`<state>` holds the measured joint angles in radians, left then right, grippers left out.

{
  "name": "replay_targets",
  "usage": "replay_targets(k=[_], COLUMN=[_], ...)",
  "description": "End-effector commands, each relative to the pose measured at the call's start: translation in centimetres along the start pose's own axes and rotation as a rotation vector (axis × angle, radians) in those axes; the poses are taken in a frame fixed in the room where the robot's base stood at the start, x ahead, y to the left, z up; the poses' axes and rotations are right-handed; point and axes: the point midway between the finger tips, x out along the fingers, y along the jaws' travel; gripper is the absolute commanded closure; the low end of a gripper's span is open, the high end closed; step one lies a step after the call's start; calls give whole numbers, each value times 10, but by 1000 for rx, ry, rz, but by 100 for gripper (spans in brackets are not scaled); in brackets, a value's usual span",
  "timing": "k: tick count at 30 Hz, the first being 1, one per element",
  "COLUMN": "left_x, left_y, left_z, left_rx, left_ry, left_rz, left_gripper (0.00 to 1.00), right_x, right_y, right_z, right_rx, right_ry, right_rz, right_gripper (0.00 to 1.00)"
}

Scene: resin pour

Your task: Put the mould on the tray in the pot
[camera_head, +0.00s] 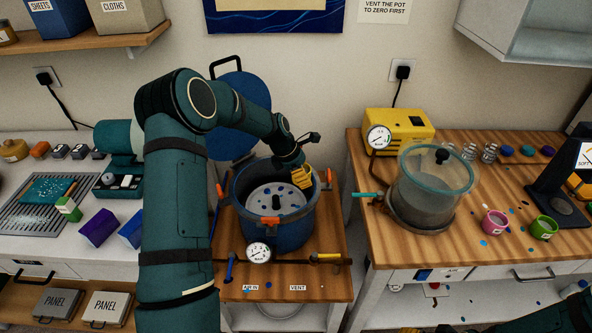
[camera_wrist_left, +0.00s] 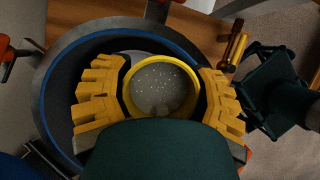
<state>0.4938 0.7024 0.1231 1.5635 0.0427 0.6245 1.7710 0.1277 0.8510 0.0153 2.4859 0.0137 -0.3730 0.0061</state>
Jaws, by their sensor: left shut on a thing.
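My left gripper (camera_head: 302,178) reaches down over the right side of the open blue pot (camera_head: 285,235). In the left wrist view its yellow fingers (camera_wrist_left: 160,95) are shut on the mould, a round yellow-rimmed cup (camera_wrist_left: 196,80) with grey, speckled contents. The mould looks level and lies within the outline of the pot's rim (camera_wrist_left: 48,100); whether it touches anything below cannot be told. In the head view the gripper hides the mould. A pale plate with holes (camera_head: 262,200) lies inside the pot.
The pot's blue lid (camera_head: 240,105) stands raised behind it. Orange clamps (camera_head: 328,180) and a gauge (camera_head: 258,253) sit around the pot. A ridged grey tray (camera_head: 22,222) is on the left bench. A clear chamber (camera_head: 435,185), yellow pump (camera_head: 400,125) and small cups (camera_head: 495,222) occupy the right bench.

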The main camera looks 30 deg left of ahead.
Motion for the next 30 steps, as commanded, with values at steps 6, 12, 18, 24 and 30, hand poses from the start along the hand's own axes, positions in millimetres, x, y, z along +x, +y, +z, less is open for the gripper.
replay_targets(k=[6,12,18,24,30], left_x=[-1,5,20,40,60], left_y=[25,26,26,25,25], left_z=[-18,-22,-29,-38,-47], left_rx=[-197,-211,-210,-209,-208], left_ry=[-4,-4,-4,-4,-4], left_rz=[93,99,97,96,97], left_gripper=[78,78,78,78,78], right_x=[0,4,16,30,44], right_y=[0,1,6,11,16], right_z=[0,2,7,14,21], right_rx=[0,-1,-5,-9,-13], right_ry=[1,-3,-14,-28,-41], right_rz=[0,-1,-2,-3,-5], right_gripper=[53,53,53,53,53])
